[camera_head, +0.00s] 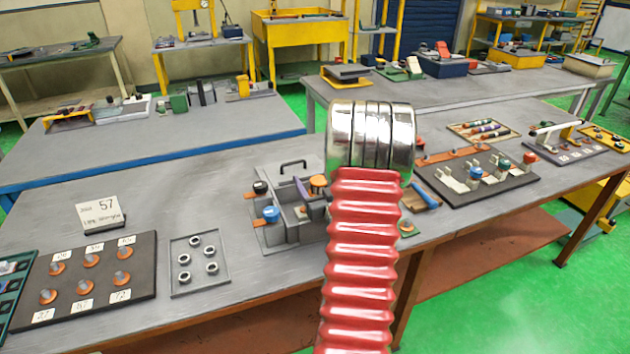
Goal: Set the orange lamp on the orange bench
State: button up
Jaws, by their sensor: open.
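I cannot make out an orange lamp in this view. A yellow-orange bench (302,33) with a deep tray top stands at the back, left of centre, beyond the grey tables; I cannot tell whether it is the orange bench. A red ribbed sleeve with a polished metal end, likely part of my arm, rises through the middle foreground. It hides part of the near table. The jaws of my gripper do not show.
The near grey table (140,190) carries a board of copper pegs (88,272), a small tray of rings (199,263), a sign (100,214), a grey fixture (292,215) and a dark board (478,178). Green floor (490,290) is clear at right.

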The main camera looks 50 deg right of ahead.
jog(key=shift+f, duration=0.15)
jog(key=shift+r, duration=0.25)
jog(key=shift+s+r, duration=0.2)
jog(key=shift+r, duration=0.1)
jog(key=v, duration=1.1)
jog(key=shift+s+a, duration=0.25)
